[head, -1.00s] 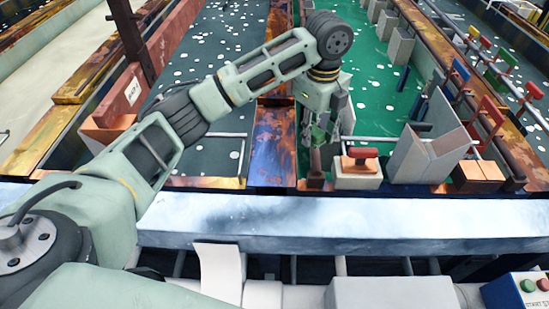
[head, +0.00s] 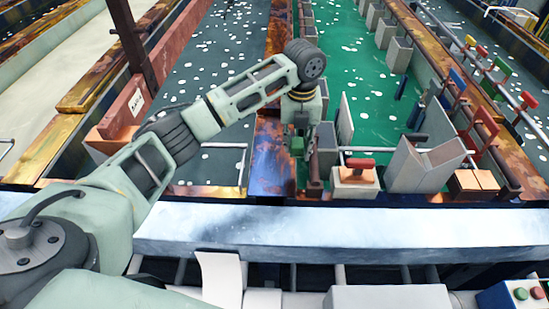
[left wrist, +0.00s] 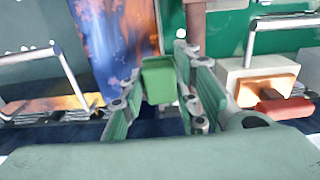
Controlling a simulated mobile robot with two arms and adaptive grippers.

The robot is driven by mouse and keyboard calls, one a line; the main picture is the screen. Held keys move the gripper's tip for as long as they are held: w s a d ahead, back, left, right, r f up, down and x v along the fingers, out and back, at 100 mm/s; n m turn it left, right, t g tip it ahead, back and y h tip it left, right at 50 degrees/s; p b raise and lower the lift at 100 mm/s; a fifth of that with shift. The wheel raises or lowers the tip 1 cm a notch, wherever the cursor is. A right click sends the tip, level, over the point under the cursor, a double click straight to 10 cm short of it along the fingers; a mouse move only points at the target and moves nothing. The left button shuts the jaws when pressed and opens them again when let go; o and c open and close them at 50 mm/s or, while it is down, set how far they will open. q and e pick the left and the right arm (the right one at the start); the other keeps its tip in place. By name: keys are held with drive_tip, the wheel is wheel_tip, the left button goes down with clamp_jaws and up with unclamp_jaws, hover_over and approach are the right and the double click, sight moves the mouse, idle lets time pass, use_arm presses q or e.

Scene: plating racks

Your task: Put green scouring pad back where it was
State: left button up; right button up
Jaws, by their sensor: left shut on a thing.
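The green scouring pad (left wrist: 158,80) is between the fingers of my left gripper (left wrist: 162,100) in the left wrist view. In the head view, the pad (head: 297,147) is a small green patch at the tip of my left gripper (head: 301,150). That gripper is shut on the pad and points down near the rusty divider, at the near left edge of the green tank. The wrist hides part of the pad from the head. I cannot tell whether the pad touches anything below. My right gripper is not in view.
A pale block with a red handle (head: 359,163) stands just right of the gripper. Grey upright panels (head: 417,165) stand farther right. The rusty divider (head: 270,155) separates a dark tank from the green tank (head: 370,95). A pale ledge (head: 330,233) runs across the front.

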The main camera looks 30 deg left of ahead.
use_arm(q)
drive_tip(key=p, duration=0.2)
hover_over(274, 168)
wheel_tip(274, 168, down, 3)
drive_tip(key=shift+d+f, duration=0.1)
drive_tip(key=shift+f, duration=0.05)
wheel_tip(274, 168, down, 4)
drive_tip(key=shift+r+p, duration=0.15)
drive_tip(key=shift+p, duration=0.5)
drive_tip(key=shift+f, duration=0.45)
drive_tip(key=o, duration=1.1)
